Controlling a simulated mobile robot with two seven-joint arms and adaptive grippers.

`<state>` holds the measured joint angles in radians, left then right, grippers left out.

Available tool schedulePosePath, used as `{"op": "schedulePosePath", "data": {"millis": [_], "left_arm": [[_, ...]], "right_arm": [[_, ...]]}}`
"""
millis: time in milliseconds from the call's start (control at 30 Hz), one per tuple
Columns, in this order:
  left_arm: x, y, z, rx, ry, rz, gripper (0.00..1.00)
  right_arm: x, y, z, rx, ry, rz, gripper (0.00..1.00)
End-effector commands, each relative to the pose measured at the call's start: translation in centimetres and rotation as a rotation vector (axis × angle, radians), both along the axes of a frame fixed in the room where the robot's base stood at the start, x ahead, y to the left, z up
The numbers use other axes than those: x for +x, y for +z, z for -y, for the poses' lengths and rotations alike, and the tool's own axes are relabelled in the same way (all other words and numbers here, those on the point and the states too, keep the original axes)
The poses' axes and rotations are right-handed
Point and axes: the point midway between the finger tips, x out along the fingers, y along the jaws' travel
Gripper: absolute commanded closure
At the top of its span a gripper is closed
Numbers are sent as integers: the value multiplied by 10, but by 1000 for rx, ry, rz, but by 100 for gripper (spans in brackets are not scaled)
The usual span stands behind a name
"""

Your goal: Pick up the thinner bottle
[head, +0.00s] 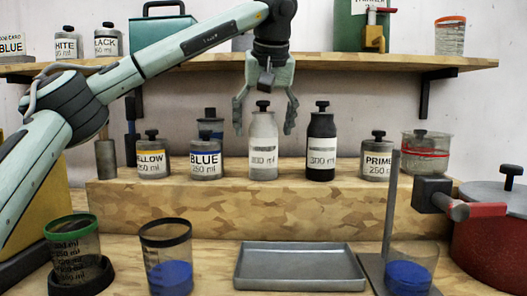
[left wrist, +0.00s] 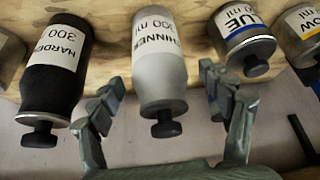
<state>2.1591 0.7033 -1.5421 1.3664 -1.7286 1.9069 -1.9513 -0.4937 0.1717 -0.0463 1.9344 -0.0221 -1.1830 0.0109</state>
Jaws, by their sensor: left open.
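The thinner bottle (head: 263,140) is a light grey bottle with a white label and black cap, upright on the raised wooden step. In the left wrist view the thinner bottle (left wrist: 157,62) shows its "THINNER 300 ml" label. My left gripper (head: 264,122) comes down from above in the head view, its fingers spread to either side of the bottle's cap. In the left wrist view its fingers (left wrist: 160,82) flank the bottle with gaps on both sides. Contact is not visible. My right gripper is not in view.
A black hardener bottle (head: 321,150) stands close to the right of the thinner, and a blue paint jar (head: 205,166) to its left. The upper shelf (head: 330,63) runs behind the gripper. An empty grey tray (head: 300,268) lies in front of the step.

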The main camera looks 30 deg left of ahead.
Motion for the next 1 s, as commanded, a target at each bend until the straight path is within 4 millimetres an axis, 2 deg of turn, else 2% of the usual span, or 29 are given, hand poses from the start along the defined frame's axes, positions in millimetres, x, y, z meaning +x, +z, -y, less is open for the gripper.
{"op": "schedulePosePath", "data": {"millis": [100,333,900,1000], "left_arm": [[6,-14,-5,0,0,0,22],[7,-15,-5,1,0,1,22],[7,-15,-5,1,0,1,93],[7,-14,-5,0,0,4,94]], "right_arm": [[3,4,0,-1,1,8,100],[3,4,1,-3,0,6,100],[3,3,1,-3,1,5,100],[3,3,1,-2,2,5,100]]}}
